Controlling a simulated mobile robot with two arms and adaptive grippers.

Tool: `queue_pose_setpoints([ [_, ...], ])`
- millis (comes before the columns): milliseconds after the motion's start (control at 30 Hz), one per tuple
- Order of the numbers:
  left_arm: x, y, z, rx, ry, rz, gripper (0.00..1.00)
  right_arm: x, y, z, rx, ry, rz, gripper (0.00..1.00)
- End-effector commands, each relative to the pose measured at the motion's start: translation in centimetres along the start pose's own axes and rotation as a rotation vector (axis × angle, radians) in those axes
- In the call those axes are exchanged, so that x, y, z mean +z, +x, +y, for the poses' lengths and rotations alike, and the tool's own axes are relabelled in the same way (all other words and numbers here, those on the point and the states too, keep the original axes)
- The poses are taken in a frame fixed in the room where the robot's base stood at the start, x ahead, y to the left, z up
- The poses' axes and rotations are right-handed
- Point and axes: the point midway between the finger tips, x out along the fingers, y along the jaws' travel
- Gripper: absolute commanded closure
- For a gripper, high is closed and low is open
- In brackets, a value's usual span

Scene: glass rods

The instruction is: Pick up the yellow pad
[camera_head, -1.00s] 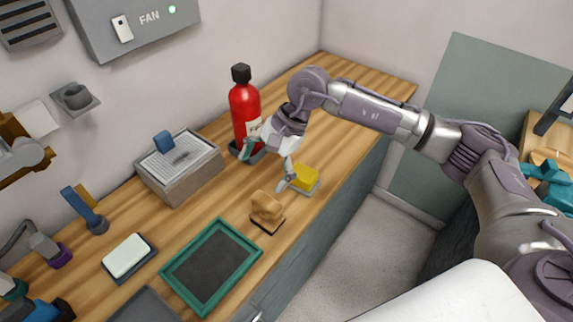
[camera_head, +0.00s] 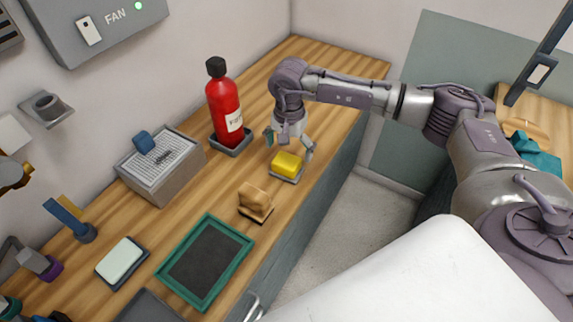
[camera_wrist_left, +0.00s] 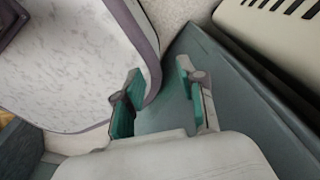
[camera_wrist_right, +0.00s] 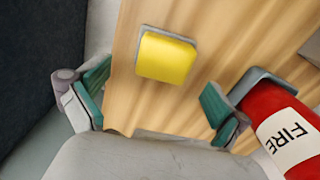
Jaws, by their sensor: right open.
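The yellow pad (camera_head: 286,163) rests on a small grey tray (camera_head: 285,179) on the wooden counter, near its front edge. In the right wrist view the yellow pad (camera_wrist_right: 165,57) lies beyond and between the fingers, with clear space on both sides. My right gripper (camera_head: 290,147) is open and empty, pointing down above and just behind the pad, its fingers apart. In the right wrist view my right gripper (camera_wrist_right: 155,105) shows its two green finger pads wide apart. My left gripper (camera_wrist_left: 157,100) is open and empty, away from the counter.
A red fire bottle (camera_head: 224,108) stands in a dark tray close to the left of my right gripper. A wooden-handled block (camera_head: 255,202) sits in front of the pad. A green-framed dark panel (camera_head: 206,262) and a grey box with a grille (camera_head: 161,170) are farther left.

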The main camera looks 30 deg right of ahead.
Motion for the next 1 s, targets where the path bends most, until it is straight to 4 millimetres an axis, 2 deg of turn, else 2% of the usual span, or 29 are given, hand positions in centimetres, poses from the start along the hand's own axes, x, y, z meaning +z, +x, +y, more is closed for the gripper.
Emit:
queue_pose_setpoints([
  [167,-0.1,-1.4,0.0,0.0,0.0,0.0,0.6,0.2,2.4,-0.6,0.004,0.001,-0.003,0.0],
  [300,-0.2,-1.5,0.0,0.0,0.0,0.0,0.6,0.2,4.2,-0.6,0.001,0.0,-0.002,0.0],
  [600,-0.2,-1.4,0.0,0.0,0.0,0.0,0.6,0.1,4.7,-0.6,0.0,0.0,-0.001,0.02],
  [900,-0.2,-1.4,0.0,0.0,0.0,0.001,0.6,0.1,4.7,-0.6,0.0,0.0,-0.001,0.52],
  [967,-0.2,-1.4,0.0,0.0,0.0,0.001,0.6,0.1,4.7,-0.6,0.0,0.0,-0.001,0.62],
  [1000,-0.2,-1.4,0.0,0.0,0.0,0.001,0.6,0.1,4.6,-0.6,-0.001,0.0,-0.001,0.63],
])
